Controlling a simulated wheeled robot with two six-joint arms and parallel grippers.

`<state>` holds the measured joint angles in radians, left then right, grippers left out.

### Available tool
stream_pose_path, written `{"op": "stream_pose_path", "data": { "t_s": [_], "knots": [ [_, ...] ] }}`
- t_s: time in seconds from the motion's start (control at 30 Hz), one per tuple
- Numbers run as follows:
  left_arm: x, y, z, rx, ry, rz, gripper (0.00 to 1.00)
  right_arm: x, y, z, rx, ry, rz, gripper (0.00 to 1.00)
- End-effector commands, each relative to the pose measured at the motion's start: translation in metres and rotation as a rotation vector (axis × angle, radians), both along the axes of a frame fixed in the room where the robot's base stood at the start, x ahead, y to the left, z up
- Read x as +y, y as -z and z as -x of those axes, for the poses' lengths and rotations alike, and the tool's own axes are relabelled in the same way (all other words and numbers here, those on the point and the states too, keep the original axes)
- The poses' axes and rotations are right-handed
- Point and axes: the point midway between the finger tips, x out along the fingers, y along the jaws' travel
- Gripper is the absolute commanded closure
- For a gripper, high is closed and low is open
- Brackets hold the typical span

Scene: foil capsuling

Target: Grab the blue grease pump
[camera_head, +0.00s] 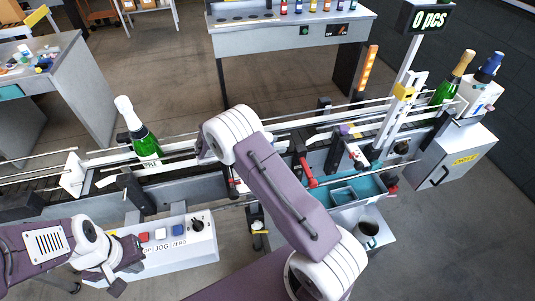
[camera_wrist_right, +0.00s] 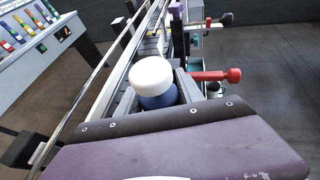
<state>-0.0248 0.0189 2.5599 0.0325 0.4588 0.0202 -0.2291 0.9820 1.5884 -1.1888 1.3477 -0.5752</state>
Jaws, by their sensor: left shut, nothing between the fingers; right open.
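A blue body with a rounded white top (camera_wrist_right: 152,78), which looks like the blue grease pump, stands right in front of my right gripper (camera_wrist_right: 160,98) in the right wrist view. The open jaws lie on either side of it; I cannot tell whether they touch it. In the head view my right arm hides this spot and the right gripper. My left gripper (camera_head: 128,258) is shut and empty, over the left part of the button panel (camera_head: 203,246).
The conveyor runs across the scene with a green bottle (camera_head: 145,140) at left and a gold-topped one (camera_head: 453,80) at right. A red handle (camera_wrist_right: 215,75) sticks out right of the blue body. A blue-topped item (camera_head: 489,67) stands at far right. A mug (camera_head: 367,231) stands lower right.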

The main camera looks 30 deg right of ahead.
Motion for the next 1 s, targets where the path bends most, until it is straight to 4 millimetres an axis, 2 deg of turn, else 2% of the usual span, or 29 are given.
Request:
{"op": "stream_pose_path", "data": {
  "t_s": [0.17, 0.2, 0.33, 0.37, 0.73, 0.87, 0.97, 1.0],
  "knots": [
    [0.000, 0.001, 0.000, 0.000, 0.000, 0.000, 1.00, -0.001, 0.001, 0.000, -0.001, -0.001, 0.000, 0.56],
    [0.000, 0.001, 0.000, 0.000, 0.000, 0.000, 1.00, -0.001, 0.001, 0.000, -0.001, -0.001, 0.000, 0.62],
    [0.000, 0.001, 0.000, 0.000, 0.000, 0.000, 1.00, 0.000, 0.001, 0.000, -0.001, 0.000, 0.000, 0.98],
    [0.000, 0.001, 0.000, 0.000, 0.000, 0.000, 1.00, 0.000, 0.001, 0.000, -0.001, 0.000, 0.000, 1.00],
    [0.000, 0.002, 0.000, 0.000, 0.000, 0.000, 1.00, 0.000, -0.005, -0.001, -0.004, 0.001, 0.001, 1.00],
    [0.000, 0.007, 0.000, 0.000, 0.000, 0.000, 1.00, 0.000, -0.021, -0.001, -0.007, 0.002, 0.000, 1.00],
    [0.000, 0.012, 0.000, 0.000, 0.000, 0.000, 1.00, 0.000, -0.042, -0.001, -0.009, 0.002, 0.000, 1.00],
    [0.000, 0.013, 0.000, 0.000, 0.000, 0.000, 1.00, -0.005, -0.046, 0.008, -0.003, 0.002, 0.000, 1.00]
  ]
}}
